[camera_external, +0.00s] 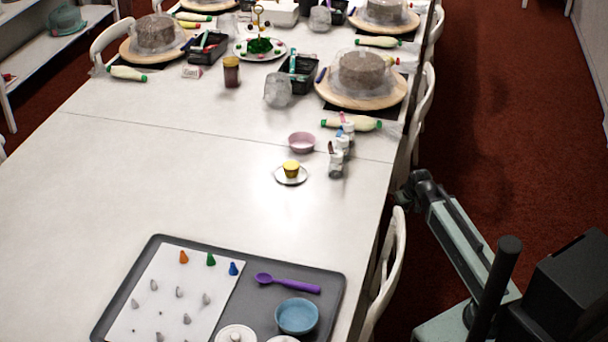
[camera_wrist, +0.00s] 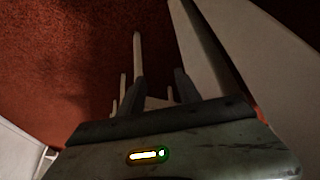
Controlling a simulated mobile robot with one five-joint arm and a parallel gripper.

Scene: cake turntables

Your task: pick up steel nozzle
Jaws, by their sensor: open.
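Several small grey steel nozzles (camera_external: 179,292) stand on a white sheet (camera_external: 215,278) at the left of a dark grey tray, in the external view. Orange (camera_external: 184,257), green (camera_external: 210,259) and blue (camera_external: 233,268) cones stand in a row behind them. My gripper (camera_external: 412,188) is beside the table's right edge, far to the right of the tray and apart from the nozzles. In the wrist view my gripper (camera_wrist: 160,84) is open, with nothing between its fingers. No nozzle shows there.
The grey tray (camera_external: 338,285) also holds a purple spoon (camera_external: 288,283) and a blue bowl (camera_external: 297,315). A white chair (camera_external: 388,268) stands at the table's right edge near my arm. The table's middle-left (camera_external: 130,180) is clear.

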